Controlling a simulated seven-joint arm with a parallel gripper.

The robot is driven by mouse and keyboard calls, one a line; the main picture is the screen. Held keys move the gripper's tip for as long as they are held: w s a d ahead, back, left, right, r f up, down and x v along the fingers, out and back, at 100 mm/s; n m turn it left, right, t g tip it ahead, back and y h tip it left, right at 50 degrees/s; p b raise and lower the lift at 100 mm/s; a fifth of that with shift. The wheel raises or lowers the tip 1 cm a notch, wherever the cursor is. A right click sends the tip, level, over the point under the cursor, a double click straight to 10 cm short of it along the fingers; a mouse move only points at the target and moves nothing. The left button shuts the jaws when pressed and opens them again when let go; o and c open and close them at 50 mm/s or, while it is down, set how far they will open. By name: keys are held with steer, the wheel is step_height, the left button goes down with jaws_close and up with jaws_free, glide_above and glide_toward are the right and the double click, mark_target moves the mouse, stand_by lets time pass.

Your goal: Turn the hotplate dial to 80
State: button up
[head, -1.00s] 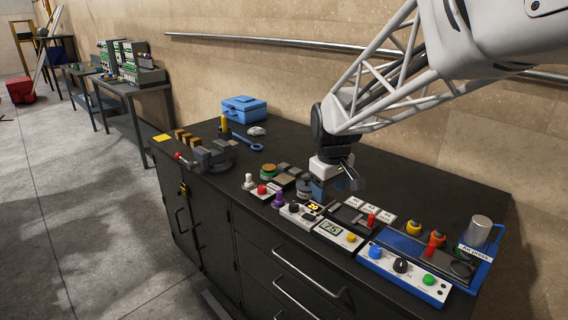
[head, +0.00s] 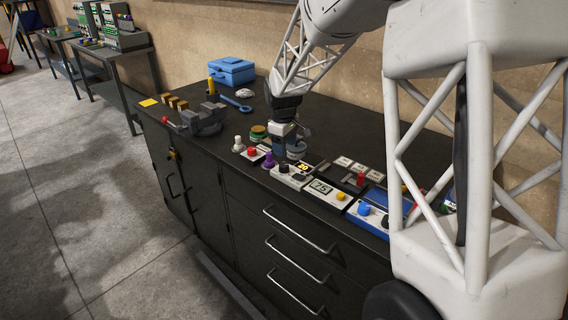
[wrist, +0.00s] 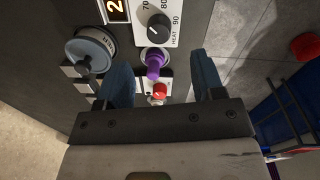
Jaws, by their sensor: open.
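The hotplate (head: 292,178) is a white panel with a lit display and a black dial (head: 283,169), near the bench's front edge. The dial (wrist: 158,27) is large in the wrist view, with 70, 80 and 90 printed around it and HEAT beside it. I cannot tell its exact setting. The display (wrist: 116,8) is cut off, showing a 2. My gripper (wrist: 161,64) points down, open and empty, its blue fingers apart. In the wrist view, a purple knob (wrist: 154,60) lies between the fingertips and the dial is beyond them. My gripper (head: 281,150) hangs just behind the hotplate.
A red knob (wrist: 160,91) and a round grey pot (wrist: 92,48) are close to the fingers. To the right stand a panel reading 75 (head: 322,190) and a blue-knobbed panel (head: 366,210). A vise (head: 203,120) and blue toolbox (head: 232,71) stand left. My arm hides the right bench end.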

mark_target(284, 164)
steer(key=shift+w+a+f, duration=0.2)
steer(key=shift+w+f, duration=0.05)
steer(key=shift+w, duration=0.1)
steer(key=shift+w+d+f, duration=0.1)
steer(key=shift+f, duration=1.85)
steer(key=shift+w+d+f, duration=0.1)
steer(key=shift+f, duration=1.8)
steer(key=c, duration=0.9)
